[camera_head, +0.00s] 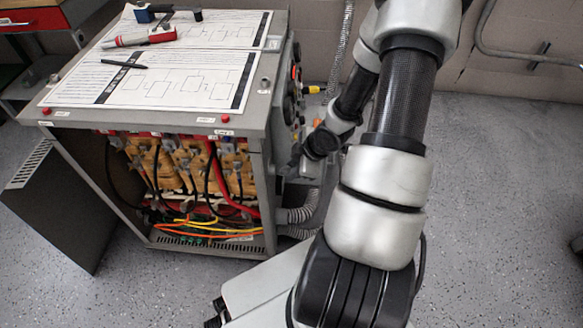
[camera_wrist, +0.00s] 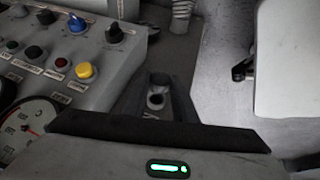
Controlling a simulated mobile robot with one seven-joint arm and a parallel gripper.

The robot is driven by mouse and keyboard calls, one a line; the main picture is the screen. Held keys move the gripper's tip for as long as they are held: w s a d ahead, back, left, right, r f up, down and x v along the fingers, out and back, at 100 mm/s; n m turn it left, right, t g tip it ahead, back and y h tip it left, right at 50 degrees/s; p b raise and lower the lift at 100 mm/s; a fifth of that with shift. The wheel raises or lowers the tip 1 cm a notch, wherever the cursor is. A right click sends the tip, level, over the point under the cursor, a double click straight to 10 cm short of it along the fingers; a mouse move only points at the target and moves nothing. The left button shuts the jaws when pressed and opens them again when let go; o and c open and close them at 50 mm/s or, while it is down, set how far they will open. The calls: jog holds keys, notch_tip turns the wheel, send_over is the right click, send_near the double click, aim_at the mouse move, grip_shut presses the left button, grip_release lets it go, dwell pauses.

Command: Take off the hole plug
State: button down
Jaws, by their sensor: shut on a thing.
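The transformer cabinet (camera_head: 262,128) stands at the left with its front open. My gripper (camera_head: 297,160) is at the cabinet's right side, low beside its control face, partly hidden by my arm. In the wrist view, my dark fingers (camera_wrist: 157,82) are closed together below and to the right of the knob panel. A small round dark piece (camera_wrist: 156,100) shows between them, and I take it as the hole plug. Most of it is hidden, and I cannot tell whether it still sits in its hole.
The control panel (camera_wrist: 60,65) bears a yellow button (camera_wrist: 85,71), a red knob, a blue knob and black knobs. A round gauge (camera_wrist: 25,128) is close at the left. A grey flexible conduit (camera_head: 303,212) runs below my gripper.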

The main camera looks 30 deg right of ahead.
jog(key=shift+s+d+p, duration=0.65)
jog(key=shift+d+p, duration=0.15)
jog(key=shift+d, duration=0.2)
jog(key=shift+s+d+p, duration=0.65)
jog(key=shift+d+p, duration=0.1)
jog(key=shift+d, duration=0.2)
